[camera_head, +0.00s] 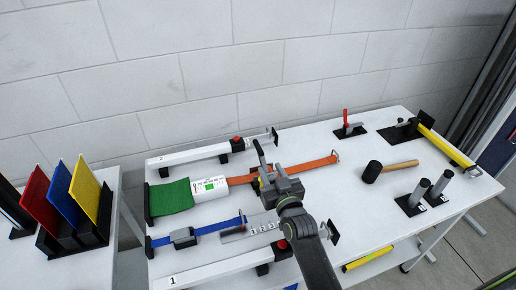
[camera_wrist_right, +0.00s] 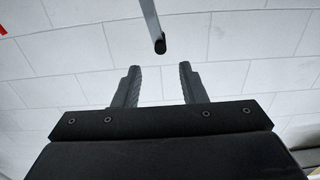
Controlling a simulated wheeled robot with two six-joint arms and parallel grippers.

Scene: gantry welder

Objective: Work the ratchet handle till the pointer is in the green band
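An orange strap (camera_head: 315,166) runs along the table. A white scale plate with a green band (camera_head: 211,185) sits on it beside a green sleeve (camera_head: 170,198); the pointer is too small to make out. My right gripper (camera_head: 268,163) is over the orange strap, to the right of the plate, and hides most of what is there, including any ratchet body. In the right wrist view its two fingers (camera_wrist_right: 158,86) are apart with nothing between them. A grey bar with a black end (camera_wrist_right: 160,45) hangs just beyond the fingertips; I cannot tell whether it is the ratchet handle. My left gripper is not in view.
A blue strap with a buckle (camera_head: 184,237) lies in front. White rails (camera_head: 190,157) with red-topped parts run along the back and front. A mallet (camera_head: 372,171), grey cylinders (camera_head: 438,186) and a red-handled clamp (camera_head: 346,122) stand right. Coloured panels (camera_head: 62,205) stand left.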

